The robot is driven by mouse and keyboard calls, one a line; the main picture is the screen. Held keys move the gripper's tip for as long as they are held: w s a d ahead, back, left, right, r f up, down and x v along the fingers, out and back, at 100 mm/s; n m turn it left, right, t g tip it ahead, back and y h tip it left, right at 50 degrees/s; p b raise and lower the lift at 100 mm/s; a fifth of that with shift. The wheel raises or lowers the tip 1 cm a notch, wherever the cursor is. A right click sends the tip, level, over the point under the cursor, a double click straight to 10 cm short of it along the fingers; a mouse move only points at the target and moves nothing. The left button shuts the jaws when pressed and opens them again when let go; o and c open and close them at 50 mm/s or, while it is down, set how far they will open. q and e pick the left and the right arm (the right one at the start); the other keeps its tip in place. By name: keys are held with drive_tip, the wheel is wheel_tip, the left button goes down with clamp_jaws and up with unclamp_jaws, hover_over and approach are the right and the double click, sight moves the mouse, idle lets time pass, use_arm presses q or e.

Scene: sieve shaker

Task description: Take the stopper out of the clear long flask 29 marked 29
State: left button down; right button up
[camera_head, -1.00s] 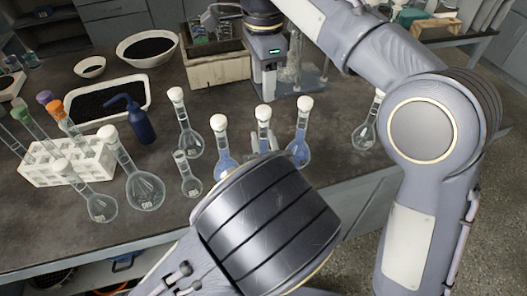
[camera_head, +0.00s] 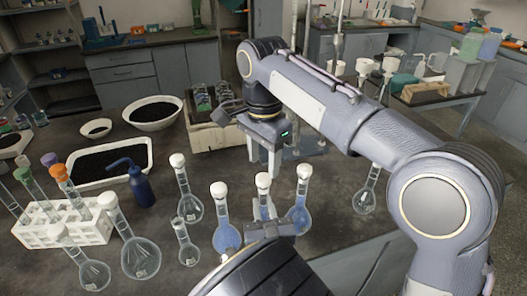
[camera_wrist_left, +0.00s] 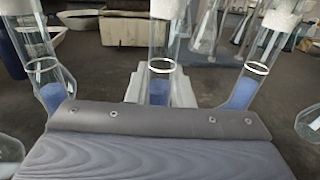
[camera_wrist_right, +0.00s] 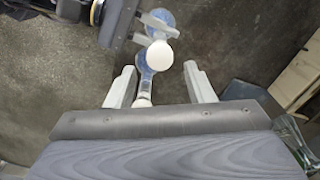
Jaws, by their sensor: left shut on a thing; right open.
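A long-necked glass flask (camera_head: 264,205) with blue liquid and a white stopper (camera_head: 263,180) stands in the middle of the front group. My left gripper (camera_head: 264,219) is shut on its neck, and the left wrist view shows the neck (camera_wrist_left: 158,67) between the fingers. My right gripper (camera_head: 267,160) is open and empty, pointing down behind and above this stopper. In the right wrist view a white stopper (camera_wrist_right: 163,54) lies beyond the open fingers (camera_wrist_right: 162,88), apart from them. I cannot read any flask's number.
Similar blue flasks stand close on the left (camera_head: 226,236) and right (camera_head: 300,218). Several clear flasks, a blue wash bottle (camera_head: 141,188) and a white tube rack (camera_head: 66,226) stand further left. A box (camera_head: 202,135) stands behind.

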sight(264, 177)
drive_tip(key=shift+f, duration=2.8)
drive_tip(key=shift+c, duration=0.5)
